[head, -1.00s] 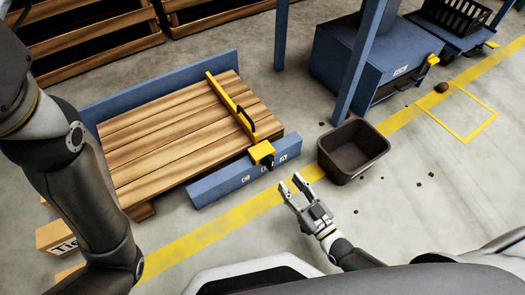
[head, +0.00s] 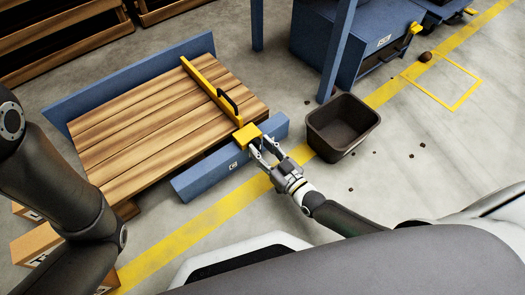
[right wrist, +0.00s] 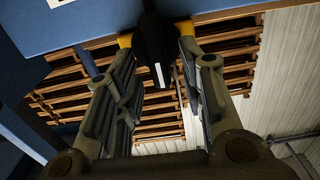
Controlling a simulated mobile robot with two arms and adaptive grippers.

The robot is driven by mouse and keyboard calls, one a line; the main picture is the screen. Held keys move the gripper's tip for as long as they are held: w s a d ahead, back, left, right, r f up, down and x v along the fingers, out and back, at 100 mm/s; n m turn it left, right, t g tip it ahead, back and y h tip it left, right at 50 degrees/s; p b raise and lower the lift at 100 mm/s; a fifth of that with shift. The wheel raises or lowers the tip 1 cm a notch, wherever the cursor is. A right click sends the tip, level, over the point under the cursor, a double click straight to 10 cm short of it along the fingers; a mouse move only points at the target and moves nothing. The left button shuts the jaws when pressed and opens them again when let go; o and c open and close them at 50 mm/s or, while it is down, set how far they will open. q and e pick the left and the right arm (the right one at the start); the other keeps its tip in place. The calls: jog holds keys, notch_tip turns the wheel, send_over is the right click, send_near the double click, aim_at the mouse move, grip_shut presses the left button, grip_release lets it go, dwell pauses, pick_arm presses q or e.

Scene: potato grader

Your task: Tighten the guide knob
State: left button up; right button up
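The yellow guide bar (head: 205,84) lies across the slatted wooden pallet top, with a black handle on it. Its near end has a yellow block (head: 245,135) over the blue front rail (head: 215,170). The black guide knob (right wrist: 152,42) shows in the right wrist view, with a white mark, between the fingertips. In the head view the fingers mostly hide it. My right gripper (head: 262,150) is open at the block, its fingers on either side of the knob. A gap shows beside the knob; any contact is unclear. My left gripper is out of view; only its arm shows.
A dark open bin (head: 342,128) stands just right of my right gripper. A blue post (head: 338,50) and a blue machine (head: 375,40) stand behind it. Cardboard boxes (head: 45,245) lie at lower left. Small clods dot the floor at right.

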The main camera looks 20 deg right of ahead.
grip_shut()
dwell(0.3)
jog(key=shift+w, duration=0.1)
jog(key=m, duration=0.6)
jog(key=d+f+m, duration=0.1)
jog(key=m, duration=0.5)
jog(key=m+b, duration=0.1)
jog(key=m, duration=0.4)
jog(key=shift+w+d+f+m, duration=0.2)
jog(key=shift+d+f+m, duration=0.1)
jog(key=shift+f+m, duration=0.1)
dwell(0.5)
grip_release()
